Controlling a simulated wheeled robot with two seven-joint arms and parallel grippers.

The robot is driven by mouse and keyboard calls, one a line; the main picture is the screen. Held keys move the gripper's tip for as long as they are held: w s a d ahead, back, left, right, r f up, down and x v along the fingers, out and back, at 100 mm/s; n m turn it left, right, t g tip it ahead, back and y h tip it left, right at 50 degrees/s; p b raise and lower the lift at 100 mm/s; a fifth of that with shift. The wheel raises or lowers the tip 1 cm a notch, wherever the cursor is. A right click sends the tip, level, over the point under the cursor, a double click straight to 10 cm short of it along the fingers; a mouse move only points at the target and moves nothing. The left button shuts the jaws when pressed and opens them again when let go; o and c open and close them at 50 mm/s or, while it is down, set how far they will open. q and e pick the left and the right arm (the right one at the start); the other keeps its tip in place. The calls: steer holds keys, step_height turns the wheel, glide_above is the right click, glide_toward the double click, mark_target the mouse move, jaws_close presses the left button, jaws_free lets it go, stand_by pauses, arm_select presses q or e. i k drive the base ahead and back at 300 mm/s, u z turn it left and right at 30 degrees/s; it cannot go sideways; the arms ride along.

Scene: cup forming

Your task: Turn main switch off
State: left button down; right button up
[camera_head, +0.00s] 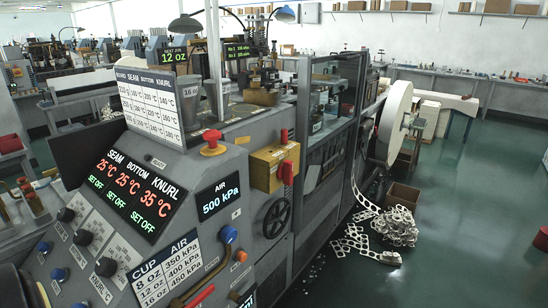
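A yellow box (268,170) is mounted on the grey forming machine, right of the control panel. A red handle (286,172) sits at its right side and looks roughly upright. This looks like the main switch, but I cannot read any label or its on/off position. A smaller red part (284,136) shows at the box's top. The panel display (138,190) reads 25, 25 and 35 °C, each with SET OFF. The air display (219,197) is lit at 500 kPa.
A red mushroom button (213,139) stands on the panel top. A black handwheel (276,217) is below the yellow box. A blue-tipped lever (228,235) and several knobs are on the panel. Scrap strips (394,226) lie on the floor to the right; the green floor beyond is mostly clear.

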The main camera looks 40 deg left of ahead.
mark_target(285, 172)
steer(key=u, duration=1.05)
steer(key=i, duration=0.95)
steer(key=u, duration=0.95)
